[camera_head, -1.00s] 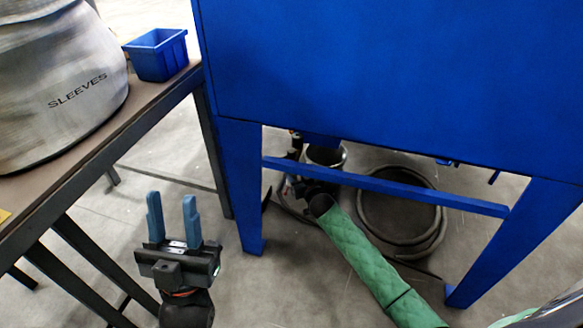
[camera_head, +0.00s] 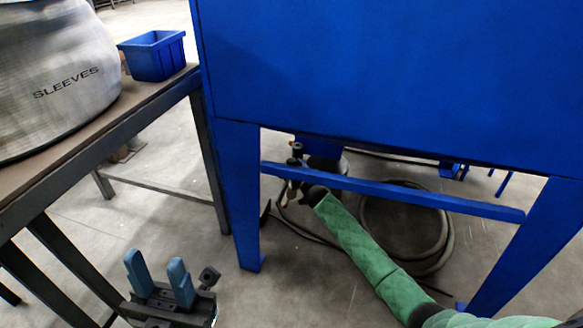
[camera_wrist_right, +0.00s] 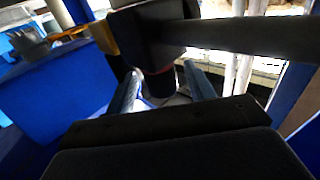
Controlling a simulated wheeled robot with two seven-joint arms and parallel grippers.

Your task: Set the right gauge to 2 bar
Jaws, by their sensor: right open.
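My right arm, in a green sleeve (camera_head: 365,250), reaches under the blue cabinet (camera_head: 380,75) in the head view. Its end is near dark fittings (camera_head: 296,158) behind the cabinet's lower crossbar. In the right wrist view my right gripper (camera_wrist_right: 162,74) is open, with one finger on each side of a dark cylindrical part (camera_wrist_right: 158,82) with a dull red band. I cannot tell whether the fingers touch it. No gauge face or reading can be made out. My left gripper (camera_head: 160,272) is open and empty, low at the left in the head view.
The blue crossbar (camera_head: 400,191) and cabinet legs (camera_head: 237,195) stand close around my right arm. A hose (camera_head: 445,245) lies coiled on the floor. At the left, a table (camera_head: 110,122) bears a drum marked SLEEVES (camera_head: 60,60) and a blue bin (camera_head: 154,58).

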